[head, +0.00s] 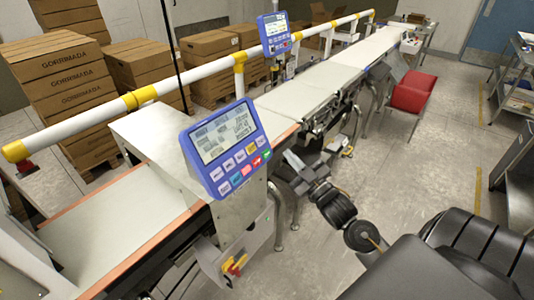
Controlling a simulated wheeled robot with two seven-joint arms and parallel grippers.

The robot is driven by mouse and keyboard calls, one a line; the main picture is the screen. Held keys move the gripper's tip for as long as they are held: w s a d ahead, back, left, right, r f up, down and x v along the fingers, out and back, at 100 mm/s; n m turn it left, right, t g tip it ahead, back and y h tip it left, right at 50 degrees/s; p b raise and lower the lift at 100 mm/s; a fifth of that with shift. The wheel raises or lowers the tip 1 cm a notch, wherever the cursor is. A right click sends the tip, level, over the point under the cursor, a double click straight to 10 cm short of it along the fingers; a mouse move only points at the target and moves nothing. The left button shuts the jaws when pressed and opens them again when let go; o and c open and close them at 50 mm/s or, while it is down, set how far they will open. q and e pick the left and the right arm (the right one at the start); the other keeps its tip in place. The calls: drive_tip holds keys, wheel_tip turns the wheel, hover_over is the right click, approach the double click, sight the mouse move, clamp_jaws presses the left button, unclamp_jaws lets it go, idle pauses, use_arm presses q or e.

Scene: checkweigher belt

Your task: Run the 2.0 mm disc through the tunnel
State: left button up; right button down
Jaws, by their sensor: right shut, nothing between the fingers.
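The tunnel housing (150,142) is a pale metal box straddling the belt at left centre, with a blue control panel (226,146) on its side. The white belt (120,215) shows on the near-left side of the housing and continues (290,100) beyond it to the upper right. My right gripper (291,159) is shut and empty, beside the belt's near edge, just right of the control panel. I cannot make out the 2.0 mm disc. My left gripper is out of view.
A white and yellow rail (190,71) runs along the belt's far side. A second blue panel (274,33) stands farther along. A red bin (413,92) is right of the belt's far part. Stacked boxes (66,75) stand behind. Open floor (400,160) lies at right.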

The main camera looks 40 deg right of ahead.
drive_tip(key=s+r+p, duration=0.1)
drive_tip(key=s+d+p, duration=0.1)
drive_tip(key=s, duration=0.1)
drive_tip(key=s+r+p, duration=0.1)
drive_tip(key=shift+s+d+r, duration=0.25)
drive_tip(key=shift+s+r, duration=0.05)
drive_tip(key=shift+s, duration=0.1)
drive_tip(key=shift+f, duration=0.1)
idle(0.8)
